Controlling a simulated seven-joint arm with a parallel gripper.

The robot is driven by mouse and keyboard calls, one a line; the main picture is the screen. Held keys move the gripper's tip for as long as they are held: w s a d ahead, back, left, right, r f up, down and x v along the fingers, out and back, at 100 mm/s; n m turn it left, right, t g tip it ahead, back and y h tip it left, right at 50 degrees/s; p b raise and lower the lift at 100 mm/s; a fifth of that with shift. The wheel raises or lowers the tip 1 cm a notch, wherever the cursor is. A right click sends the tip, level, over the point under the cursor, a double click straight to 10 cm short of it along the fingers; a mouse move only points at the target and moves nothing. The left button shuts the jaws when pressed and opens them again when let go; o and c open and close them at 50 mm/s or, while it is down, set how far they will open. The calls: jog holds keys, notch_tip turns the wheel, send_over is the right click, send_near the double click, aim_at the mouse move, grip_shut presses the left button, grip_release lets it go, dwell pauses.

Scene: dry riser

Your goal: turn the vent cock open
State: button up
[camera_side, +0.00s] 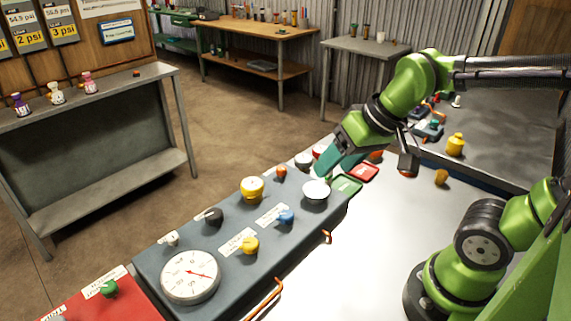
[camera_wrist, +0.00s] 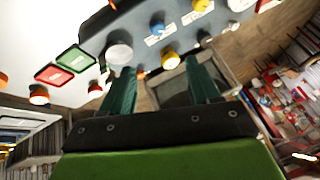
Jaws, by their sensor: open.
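A grey panel (camera_side: 205,255) carries several valve handles, and its labels are too small to read, so I cannot tell which one is the vent cock. A yellow handle (camera_side: 249,246), a blue handle (camera_side: 286,217), a black handle (camera_side: 213,216) and a small white handle (camera_side: 170,239) sit on it. The blue handle also shows in the wrist view (camera_wrist: 157,28). My gripper (camera_side: 330,165) has teal fingers and is over the panel's far right end, near a round white cap (camera_side: 316,190). In the wrist view my gripper (camera_wrist: 162,76) is open, with nothing held between its fingers.
A round gauge (camera_side: 190,275) is at the panel's near left end. A large yellow knob (camera_side: 251,188) and a small orange knob (camera_side: 280,171) stand along its far edge.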

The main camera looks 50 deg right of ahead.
jog(key=w+a+f+n+g+h, duration=0.15)
jog(key=w+a+n+g, duration=0.25)
jog(key=w+a+n, duration=0.45)
jog(key=r+n+g, duration=0.2)
jog(key=n, duration=1.2)
send_over(250, 242)
notch_tip(250, 242, down, 17)
jog(key=c, duration=1)
